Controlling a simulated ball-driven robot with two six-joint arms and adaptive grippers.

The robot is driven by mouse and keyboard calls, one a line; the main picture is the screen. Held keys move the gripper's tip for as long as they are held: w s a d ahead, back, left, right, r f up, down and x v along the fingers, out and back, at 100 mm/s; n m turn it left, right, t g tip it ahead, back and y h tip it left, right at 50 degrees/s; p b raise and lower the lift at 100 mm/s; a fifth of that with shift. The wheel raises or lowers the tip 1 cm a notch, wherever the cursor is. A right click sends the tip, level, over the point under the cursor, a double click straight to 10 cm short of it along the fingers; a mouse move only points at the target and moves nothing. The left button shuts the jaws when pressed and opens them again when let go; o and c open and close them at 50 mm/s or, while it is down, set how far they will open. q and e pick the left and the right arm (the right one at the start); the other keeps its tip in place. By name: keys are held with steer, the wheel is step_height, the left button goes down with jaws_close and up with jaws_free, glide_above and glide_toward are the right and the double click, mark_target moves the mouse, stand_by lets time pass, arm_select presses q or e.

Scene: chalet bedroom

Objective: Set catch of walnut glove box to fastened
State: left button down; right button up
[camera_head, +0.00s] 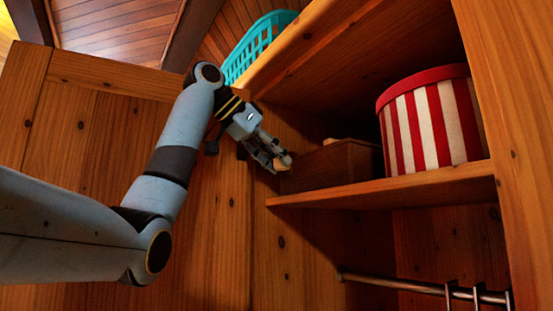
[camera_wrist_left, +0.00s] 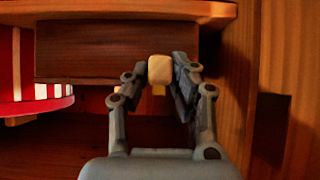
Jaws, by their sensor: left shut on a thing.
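The dark brown walnut glove box (camera_head: 340,166) sits on a wooden shelf inside the wardrobe. In the left wrist view, its front face (camera_wrist_left: 95,52) fills the upper middle. My left gripper (camera_head: 281,163) is at the near left end of the box. Its fingers (camera_wrist_left: 160,78) are closed around a small cream-coloured piece (camera_wrist_left: 160,68) at the box front, apparently the catch. A bit of yellow shows just below that piece in the wrist view. The fingers partly cover it, so I cannot tell its setting. My right gripper is not in view.
A red-and-white striped round box (camera_head: 432,118) stands on the shelf (camera_head: 400,188), right of the walnut box. A turquoise basket (camera_head: 256,45) sits on top of the wardrobe. A metal rail (camera_head: 415,286) runs below the shelf. Wooden panels close in on the gripper's left.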

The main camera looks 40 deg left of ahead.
arm_select(q)
steer(key=c, duration=1.1)
jaws_free()
steer(key=shift+s+a+r, duration=0.3)
steer(key=shift+s+a, duration=0.6)
steer(key=shift+s, duration=1.35)
steer(key=shift+s+a+r, duration=0.25)
steer(key=shift+s+a, duration=0.7)
steer(key=shift+s, duration=1.25)
steer(key=shift+s+a+r, duration=0.3)
steer(key=shift+s+a, duration=0.6)
steer(key=shift+s, duration=1.35)
